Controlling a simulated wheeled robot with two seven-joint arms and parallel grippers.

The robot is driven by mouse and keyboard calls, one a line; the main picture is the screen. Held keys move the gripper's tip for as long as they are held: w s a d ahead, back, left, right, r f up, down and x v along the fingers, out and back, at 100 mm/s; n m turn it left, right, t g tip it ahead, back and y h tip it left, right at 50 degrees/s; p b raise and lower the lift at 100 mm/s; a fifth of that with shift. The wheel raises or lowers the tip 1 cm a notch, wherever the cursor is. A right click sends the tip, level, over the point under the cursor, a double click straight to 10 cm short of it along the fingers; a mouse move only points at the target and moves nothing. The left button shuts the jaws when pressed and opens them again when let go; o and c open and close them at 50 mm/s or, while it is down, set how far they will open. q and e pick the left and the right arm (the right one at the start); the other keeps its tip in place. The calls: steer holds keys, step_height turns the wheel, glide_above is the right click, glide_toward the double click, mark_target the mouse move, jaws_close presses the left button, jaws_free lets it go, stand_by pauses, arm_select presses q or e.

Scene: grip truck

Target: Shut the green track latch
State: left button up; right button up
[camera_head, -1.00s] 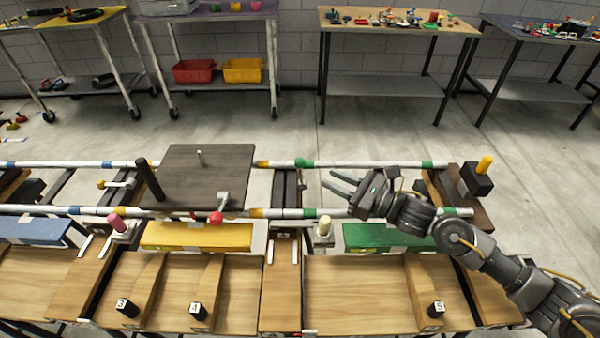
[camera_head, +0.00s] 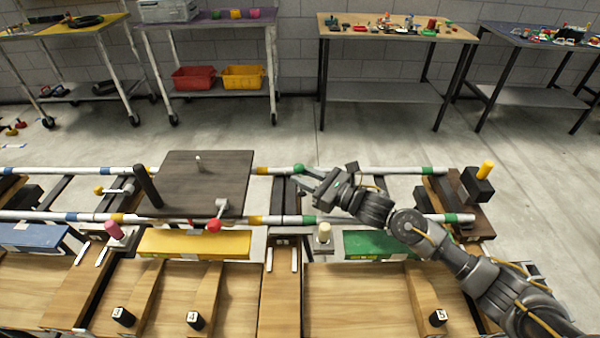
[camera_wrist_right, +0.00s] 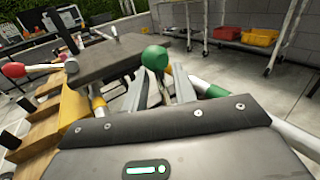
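The green latch's ball knob (camera_head: 299,168) is at the far rail, by the yellow and green bands near the middle of the track. In the right wrist view the green knob (camera_wrist_right: 155,58) stands up on a thin metal stem just beyond my fingers. My right gripper (camera_head: 299,177) reaches in from the right between the two rails, with its fingertips close to the knob. In the right wrist view its two fingers (camera_wrist_right: 160,92) are apart, with the stem seen between them; contact cannot be told. My left gripper is out of view.
A dark flat cart (camera_head: 200,182) with a post rests on the rails to the left. A red-knobbed latch (camera_head: 213,225) sits at its near edge. A black block with a yellow peg (camera_head: 480,180) stands at the track's right end. Tables stand behind, across open floor.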

steer(key=shift+x, duration=0.8)
steer(key=shift+c, duration=0.5)
jaws_close()
